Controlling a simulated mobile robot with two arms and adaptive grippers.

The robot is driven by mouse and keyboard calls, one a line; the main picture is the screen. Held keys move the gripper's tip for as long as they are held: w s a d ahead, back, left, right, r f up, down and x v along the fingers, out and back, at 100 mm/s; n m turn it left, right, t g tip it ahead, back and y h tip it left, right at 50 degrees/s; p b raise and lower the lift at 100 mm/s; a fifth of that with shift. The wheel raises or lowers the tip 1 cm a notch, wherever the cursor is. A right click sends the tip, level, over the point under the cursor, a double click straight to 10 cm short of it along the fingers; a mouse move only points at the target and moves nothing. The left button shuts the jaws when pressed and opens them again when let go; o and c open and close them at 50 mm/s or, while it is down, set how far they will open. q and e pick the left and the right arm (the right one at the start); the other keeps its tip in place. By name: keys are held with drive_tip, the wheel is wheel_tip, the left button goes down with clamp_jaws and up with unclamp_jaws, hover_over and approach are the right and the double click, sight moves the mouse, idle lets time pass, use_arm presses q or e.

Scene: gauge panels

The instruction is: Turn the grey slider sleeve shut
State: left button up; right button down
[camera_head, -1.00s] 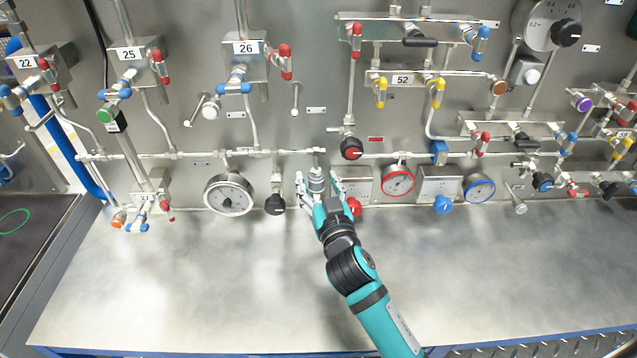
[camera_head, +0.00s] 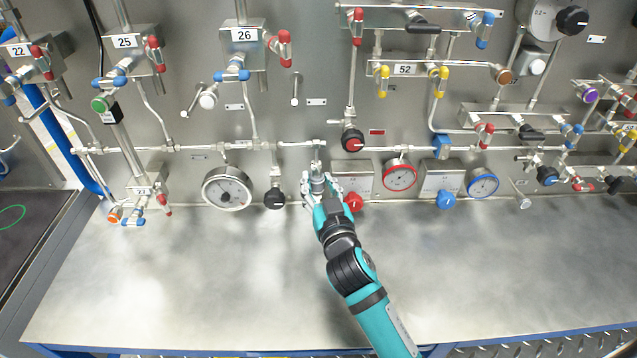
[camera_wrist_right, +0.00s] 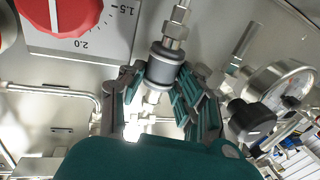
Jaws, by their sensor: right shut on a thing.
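The grey slider sleeve (camera_head: 317,180) is a small ringed cylinder on a vertical fitting below the horizontal pipe. My left gripper is not in view.
A red knob (camera_head: 353,202) sits close right of my right gripper, and a black knob (camera_head: 275,199) lies to its left beside a round gauge (camera_head: 228,189). Pipes and valves cover the panel above. The metal bench top (camera_head: 190,280) is clear.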

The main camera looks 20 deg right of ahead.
drive_tip(key=shift+f, duration=0.75)
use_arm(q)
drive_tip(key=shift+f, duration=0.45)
use_arm(e)
drive_tip(key=c, duration=1.3)
unclamp_jaws()
drive_tip(key=o, duration=0.4)
drive_tip(key=shift+c, duration=0.2)
drive_tip(key=shift+r, duration=0.1)
